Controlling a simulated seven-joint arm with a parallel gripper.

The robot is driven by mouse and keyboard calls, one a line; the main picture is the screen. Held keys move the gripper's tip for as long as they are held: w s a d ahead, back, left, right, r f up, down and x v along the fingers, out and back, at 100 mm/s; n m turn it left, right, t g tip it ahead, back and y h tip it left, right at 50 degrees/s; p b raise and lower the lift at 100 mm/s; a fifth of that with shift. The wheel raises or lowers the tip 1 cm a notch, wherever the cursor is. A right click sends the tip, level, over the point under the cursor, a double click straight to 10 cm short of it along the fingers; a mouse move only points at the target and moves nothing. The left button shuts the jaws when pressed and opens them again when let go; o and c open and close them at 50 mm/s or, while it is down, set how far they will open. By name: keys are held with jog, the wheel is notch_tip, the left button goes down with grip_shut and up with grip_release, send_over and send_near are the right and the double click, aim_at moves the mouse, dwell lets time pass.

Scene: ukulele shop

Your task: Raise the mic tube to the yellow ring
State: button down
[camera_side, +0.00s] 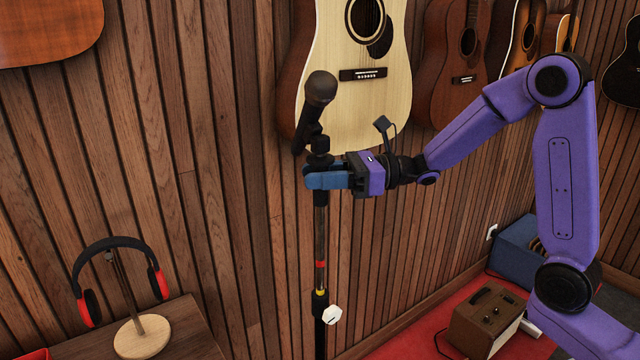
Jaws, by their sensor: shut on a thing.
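A microphone (314,108) sits tilted in its clip at the top of a stand. Under it the slim mic tube (321,228) runs upright into a thicker black lower tube (320,335). A red ring (320,264) marks the slim tube partway down. The yellow ring (320,292) shows lower, just at the black collar where the slim tube enters. A white knob (332,314) sticks out to the right below the collar. My gripper (322,179), with blue fingers, is shut around the top of the tube just under the microphone clip. The stand's base is out of view.
Guitars (352,75) hang on the wood-slat wall close behind the microphone. Headphones (120,282) on a stand rest on a wooden table (185,335) at lower left. A small brown amplifier (487,320) stands on the red floor at lower right.

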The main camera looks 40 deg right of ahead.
jog(key=c, duration=0.9)
grip_release()
jog(key=shift+d, duration=0.1)
jog(key=v, duration=1.7)
jog(key=shift+d, duration=0.2)
